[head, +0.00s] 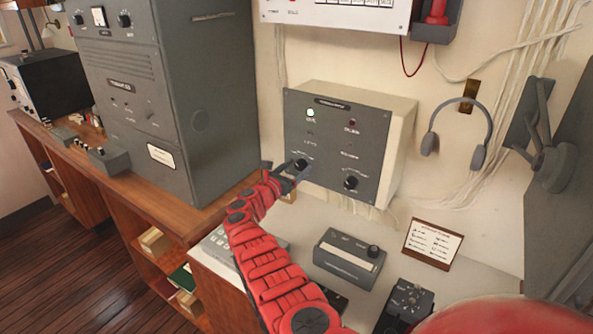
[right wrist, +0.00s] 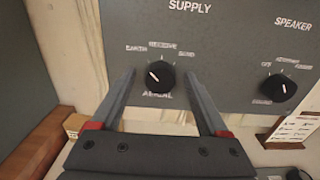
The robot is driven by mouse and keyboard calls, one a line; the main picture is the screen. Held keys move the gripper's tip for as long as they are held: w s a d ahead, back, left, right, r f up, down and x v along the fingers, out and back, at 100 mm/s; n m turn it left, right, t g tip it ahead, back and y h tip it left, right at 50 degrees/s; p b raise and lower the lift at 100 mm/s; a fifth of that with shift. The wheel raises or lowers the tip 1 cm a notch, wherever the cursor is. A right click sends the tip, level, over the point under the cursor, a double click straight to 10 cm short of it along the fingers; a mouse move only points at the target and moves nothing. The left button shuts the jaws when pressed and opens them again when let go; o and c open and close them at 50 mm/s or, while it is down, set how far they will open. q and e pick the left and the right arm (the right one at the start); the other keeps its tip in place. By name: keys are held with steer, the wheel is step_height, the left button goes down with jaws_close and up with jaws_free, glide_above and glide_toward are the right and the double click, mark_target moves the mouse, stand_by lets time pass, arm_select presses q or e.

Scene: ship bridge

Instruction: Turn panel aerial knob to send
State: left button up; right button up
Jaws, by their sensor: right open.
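The grey panel (head: 335,145) is mounted on the wall. Its black aerial knob (head: 300,164) is at the lower left of the face. In the right wrist view the aerial knob (right wrist: 160,76) has EARTH, RECEIVE and SEND printed in an arc above it. Its white mark points up and left, towards the EARTH side. My right gripper (head: 284,171) is open in front of the panel. In the right wrist view its fingers (right wrist: 159,78) stand on either side of the knob, with visible gaps; whether the tips reach the panel I cannot tell. My left gripper is not in view.
A speaker knob (right wrist: 278,88) is to the right on the same panel. A grey box (head: 350,257) and a label card (head: 433,243) stand on the desk below. Headphones (head: 457,130) hang right of the panel. A tall grey cabinet (head: 165,90) stands left.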

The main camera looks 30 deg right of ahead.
jaws_close()
stand_by(0.3)
steer(key=shift+f+m+b, duration=0.3)
steer(key=shift+m+b, duration=0.7)
steer(key=shift+m, duration=0.1)
steer(key=m+b, duration=0.7)
steer(key=b, duration=0.2)
steer(key=m+b, duration=0.7)
steer(key=b, duration=0.2)
steer(key=shift+s+d+f+b, duration=0.1)
steer(key=shift+s+f+b, duration=0.05)
steer(key=shift+b, duration=0.15)
steer(key=shift+m+b, duration=1)
steer(key=shift+b, duration=0.05)
